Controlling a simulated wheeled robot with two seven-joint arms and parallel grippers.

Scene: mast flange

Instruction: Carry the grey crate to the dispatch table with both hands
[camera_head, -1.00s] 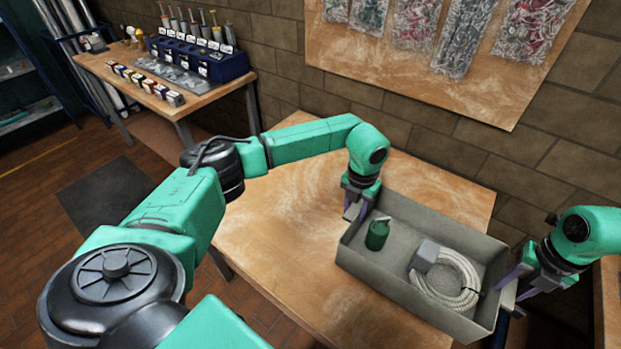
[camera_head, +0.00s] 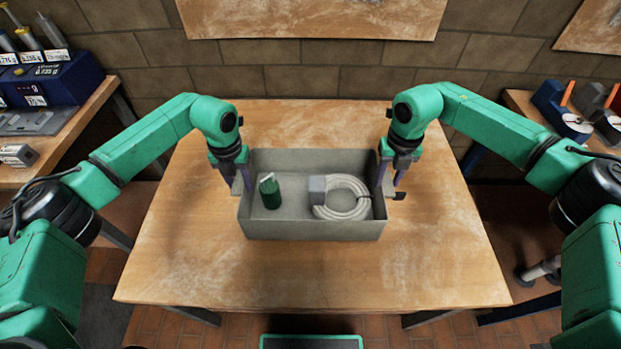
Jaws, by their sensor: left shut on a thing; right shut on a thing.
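The grey crate (camera_head: 312,229) is in the middle of the head view, over the wooden table (camera_head: 400,270). I cannot tell whether it rests on the top or hangs just above it. It looks level. Inside it a green bottle-like item (camera_head: 271,193) stands at the left, and a coiled pale cable (camera_head: 345,199) with a grey block lies at the right. My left gripper (camera_head: 241,182) is shut on the crate's left wall. My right gripper (camera_head: 388,183) is shut on its right wall. The fingertips are partly hidden by the crate walls.
A bench with a blue rack (camera_head: 45,80) stands at the left. Another bench with blue and grey devices (camera_head: 575,115) stands at the right. A brick wall (camera_head: 300,80) rises behind the table. The table top is bare around the crate.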

